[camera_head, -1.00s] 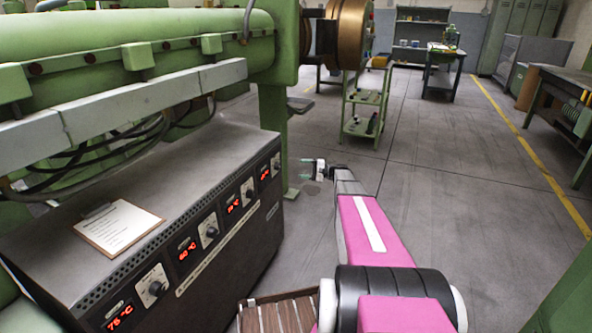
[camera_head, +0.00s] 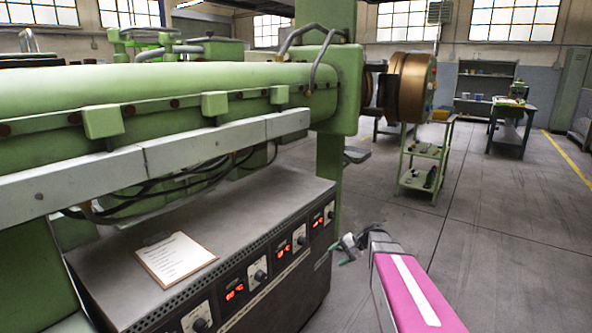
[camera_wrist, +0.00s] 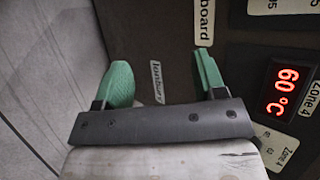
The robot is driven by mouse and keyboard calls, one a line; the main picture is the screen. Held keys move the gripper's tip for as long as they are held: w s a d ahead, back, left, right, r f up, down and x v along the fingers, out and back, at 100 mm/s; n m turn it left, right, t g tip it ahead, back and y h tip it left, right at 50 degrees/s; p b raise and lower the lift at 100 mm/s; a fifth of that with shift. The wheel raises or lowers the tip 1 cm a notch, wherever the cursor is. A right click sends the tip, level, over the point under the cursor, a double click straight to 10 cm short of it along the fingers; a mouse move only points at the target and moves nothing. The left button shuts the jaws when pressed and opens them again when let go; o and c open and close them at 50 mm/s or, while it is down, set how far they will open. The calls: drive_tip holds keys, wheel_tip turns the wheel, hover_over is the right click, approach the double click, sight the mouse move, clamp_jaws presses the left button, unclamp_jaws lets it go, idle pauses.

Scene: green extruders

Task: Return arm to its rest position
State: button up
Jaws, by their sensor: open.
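My gripper (camera_wrist: 162,82) shows in the wrist view with its two green fingertips spread wide apart and nothing between them. It faces the dark front panel of the control cabinet (camera_wrist: 235,50), next to a red display reading 60 °C (camera_wrist: 285,90). In the head view my gripper (camera_head: 345,250) is small, just right of the cabinet's far end. My pink arm (camera_head: 410,290) reaches up from the lower right toward it. The gap between the fingertips and the panel is hard to judge.
The control cabinet (camera_head: 285,268) with knobs and red displays stands at the left, a clipboard (camera_head: 176,258) on its top. The green extruder (camera_head: 150,95) runs above it. A green trolley (camera_head: 425,165) stands beyond. Open grey floor (camera_head: 500,220) lies to the right.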

drive_tip(key=s+n+h, duration=0.4)
drive_tip(key=s+h, duration=0.6)
drive_tip(key=s, duration=0.8)
drive_tip(key=shift+s+d+g, duration=0.25)
drive_tip(key=shift+d+g, duration=0.05)
drive_tip(key=shift+d, duration=0.1)
